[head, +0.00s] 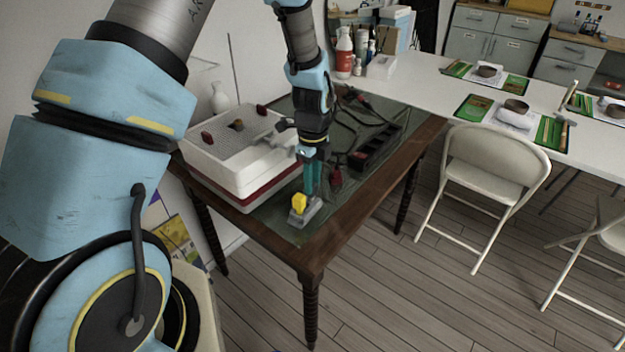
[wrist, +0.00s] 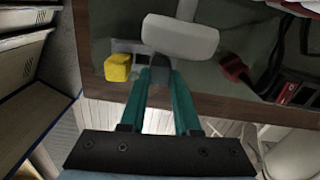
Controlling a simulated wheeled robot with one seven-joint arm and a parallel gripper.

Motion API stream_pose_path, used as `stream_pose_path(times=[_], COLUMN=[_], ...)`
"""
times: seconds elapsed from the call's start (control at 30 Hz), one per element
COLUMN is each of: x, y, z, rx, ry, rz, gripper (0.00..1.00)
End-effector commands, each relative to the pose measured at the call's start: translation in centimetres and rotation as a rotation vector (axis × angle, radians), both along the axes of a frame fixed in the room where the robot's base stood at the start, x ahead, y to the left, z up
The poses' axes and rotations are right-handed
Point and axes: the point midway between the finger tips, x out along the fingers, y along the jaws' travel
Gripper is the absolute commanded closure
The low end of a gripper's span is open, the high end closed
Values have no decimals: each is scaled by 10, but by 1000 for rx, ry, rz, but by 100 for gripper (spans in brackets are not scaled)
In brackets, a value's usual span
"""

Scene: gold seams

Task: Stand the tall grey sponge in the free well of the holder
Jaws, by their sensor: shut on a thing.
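My gripper (head: 311,190) has long teal fingers pointing down, close over the small grey holder (head: 304,215) near the table's front corner. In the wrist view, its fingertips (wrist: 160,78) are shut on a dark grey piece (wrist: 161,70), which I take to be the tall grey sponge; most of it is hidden. A yellow sponge (head: 299,202) sits at the holder's left side; it also shows in the wrist view (wrist: 118,67), left of the fingers. I cannot tell whether the grey sponge touches the holder.
A pale rounded block (wrist: 180,37) shows just beyond the fingertips; I cannot tell what it is. A white box-like machine (head: 232,150) stands left of my gripper. The wooden table edge (head: 345,222) is close.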

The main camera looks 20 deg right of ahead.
Motion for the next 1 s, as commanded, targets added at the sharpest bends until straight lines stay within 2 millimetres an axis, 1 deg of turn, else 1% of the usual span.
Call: stream_pose_path(times=[0.27, 0.3, 0.5, 0.6, 0.83, 1.0], x=[0, 0, 0, 0, 0, 0], y=[0, 0, 0, 0, 0, 0], z=[-1, -1, -1, -1, -1, 5], rx=[0, 0, 0, 0, 0, -1], ry=[0, 0, 0, 0, 0, -1], rz=[0, 0, 0, 0, 0, 1], gripper=[100, 66, 44, 34, 34, 34])
